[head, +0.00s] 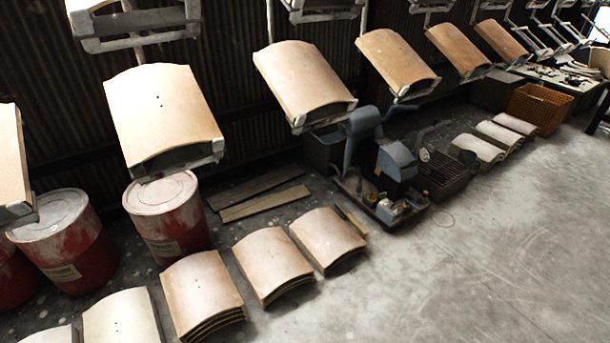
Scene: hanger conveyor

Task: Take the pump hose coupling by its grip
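A grey-blue machine (396,162), which looks like the pump unit, stands on a low base plate on the floor right of centre. Small fittings (388,210), partly white, red and yellow, sit at its front edge. A pale cylindrical piece (424,154) sticks up at its right side. I cannot tell which of these parts is the hose coupling or its grip; they are too small. Neither of my grippers is in view.
Curved tan panels (160,110) hang from the overhead conveyor along the dark corrugated wall. Red drums (168,218) stand at left. Stacked curved panels (272,262) lie on the floor in front. A wicker basket (540,108) stands far right. The concrete floor (480,270) at lower right is clear.

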